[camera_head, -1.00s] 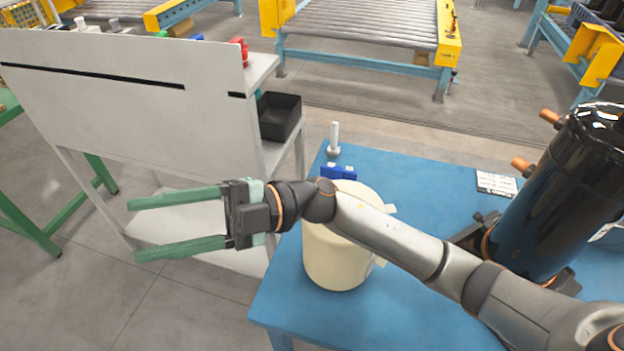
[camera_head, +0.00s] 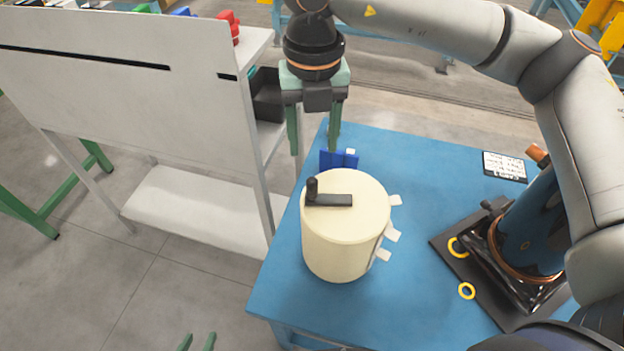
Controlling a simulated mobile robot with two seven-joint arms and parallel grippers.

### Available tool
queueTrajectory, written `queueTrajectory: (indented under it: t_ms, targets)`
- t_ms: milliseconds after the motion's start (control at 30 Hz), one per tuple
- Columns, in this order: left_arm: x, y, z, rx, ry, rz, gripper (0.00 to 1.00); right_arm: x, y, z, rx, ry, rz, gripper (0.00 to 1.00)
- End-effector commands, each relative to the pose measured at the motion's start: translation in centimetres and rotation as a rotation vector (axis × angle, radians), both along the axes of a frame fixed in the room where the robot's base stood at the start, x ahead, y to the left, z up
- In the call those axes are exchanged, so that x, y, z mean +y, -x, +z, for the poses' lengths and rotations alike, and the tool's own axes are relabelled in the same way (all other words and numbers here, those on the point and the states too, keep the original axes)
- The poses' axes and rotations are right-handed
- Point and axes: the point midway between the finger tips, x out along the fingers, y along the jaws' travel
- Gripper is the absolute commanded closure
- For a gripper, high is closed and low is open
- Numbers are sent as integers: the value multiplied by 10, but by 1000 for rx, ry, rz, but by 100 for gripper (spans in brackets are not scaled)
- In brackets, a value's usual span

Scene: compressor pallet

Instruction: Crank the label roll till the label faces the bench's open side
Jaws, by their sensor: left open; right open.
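The label roll (camera_head: 340,235) is a cream drum standing upright on the blue bench (camera_head: 420,165). A black crank (camera_head: 330,199) lies across its top, with an upright knob (camera_head: 312,187) at the crank's left end. My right gripper (camera_head: 313,148) is open and points down, behind and above the drum, apart from the crank.
A small blue block (camera_head: 338,160) sits behind the drum, close to my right fingertips. A pale panelled stand (camera_head: 130,80) is at left.

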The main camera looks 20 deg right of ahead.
Motion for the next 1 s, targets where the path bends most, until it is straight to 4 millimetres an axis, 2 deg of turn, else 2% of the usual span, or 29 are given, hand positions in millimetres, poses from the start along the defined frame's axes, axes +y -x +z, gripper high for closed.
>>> queueTrajectory:
  t_ms: [300,500,700,1000]
  targets:
    - [0,0,9,1,0,0,50,0,2,-63,8,-2,2,43]
    - [0,0,14,1,0,0,50,1,1,-96,5,-4,2,43]
    - [0,0,15,1,0,0,50,2,1,-112,4,-5,3,43]
    - [0,0,15,1,0,1,50,2,1,-114,3,-7,3,43]
